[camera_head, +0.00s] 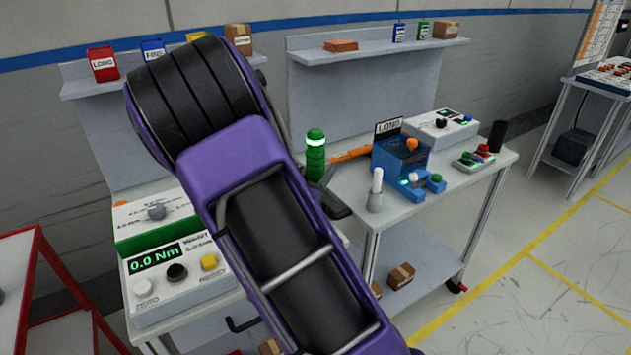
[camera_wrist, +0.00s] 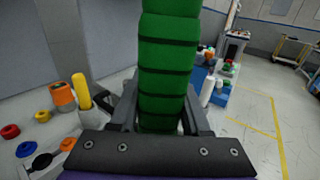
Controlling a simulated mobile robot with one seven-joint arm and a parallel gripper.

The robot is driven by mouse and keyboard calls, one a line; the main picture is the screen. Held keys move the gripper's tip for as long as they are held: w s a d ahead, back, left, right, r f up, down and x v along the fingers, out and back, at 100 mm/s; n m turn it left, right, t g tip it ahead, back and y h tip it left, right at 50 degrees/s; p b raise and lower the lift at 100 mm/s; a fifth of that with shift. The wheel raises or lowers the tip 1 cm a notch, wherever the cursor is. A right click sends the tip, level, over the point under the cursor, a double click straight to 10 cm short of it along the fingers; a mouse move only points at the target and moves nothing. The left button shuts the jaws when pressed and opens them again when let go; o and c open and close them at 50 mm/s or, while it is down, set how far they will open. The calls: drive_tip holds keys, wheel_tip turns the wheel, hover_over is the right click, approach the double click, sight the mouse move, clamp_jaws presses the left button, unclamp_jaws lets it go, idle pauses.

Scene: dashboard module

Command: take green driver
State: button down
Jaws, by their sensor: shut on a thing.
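The green driver (camera_head: 315,156) is a green banded cylinder with a light ring near its top, standing upright beside my arm in the head view. It fills the upper middle of the wrist view (camera_wrist: 166,70). My gripper (camera_wrist: 160,115) is shut on the green driver, with one dark finger on each side. In the head view my purple arm hides most of the gripper and the lower part of the driver. Whether the driver's lower end touches anything is hidden.
A torque tester (camera_head: 178,272) reading 0.0 Nm stands at left. A blue fixture (camera_head: 400,160) marked LONG and a white-topped bottle (camera_head: 375,190) stand on the right bench (camera_head: 480,175). The wrist view shows a yellow-handled tool (camera_wrist: 81,92) at left.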

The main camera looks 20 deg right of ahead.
drive_tip(key=shift+r, duration=0.1)
wheel_tip(320, 180, up, 11)
drive_tip(key=p, duration=0.2)
idle(0.5)
